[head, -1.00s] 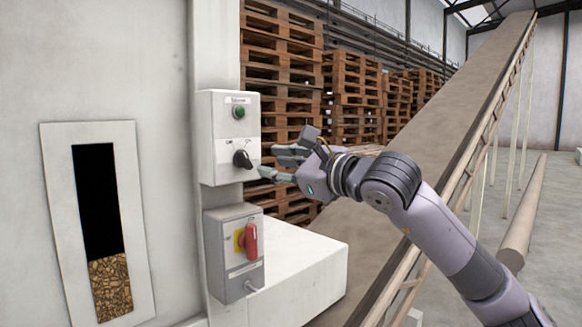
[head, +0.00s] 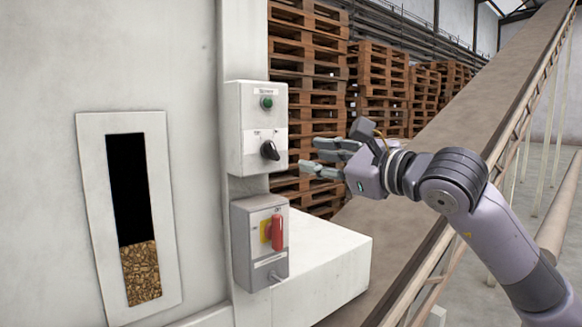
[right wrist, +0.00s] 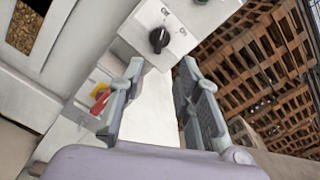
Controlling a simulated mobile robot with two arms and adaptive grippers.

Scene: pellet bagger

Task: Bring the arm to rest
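My right gripper (head: 318,157) is in the head view, to the right of the white control box (head: 236,130) and apart from it. Its fingers point left toward the box and are spread, with nothing between them. In the right wrist view the two fingers (right wrist: 158,85) stand wide apart. The box carries a green button (head: 267,102) and a black rotary knob (head: 269,150); the knob also shows ahead of the fingers in the right wrist view (right wrist: 158,40). My left gripper is in neither view.
Stacked pallets (head: 375,85) and a sloping conveyor (head: 480,100) stand behind my right arm.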

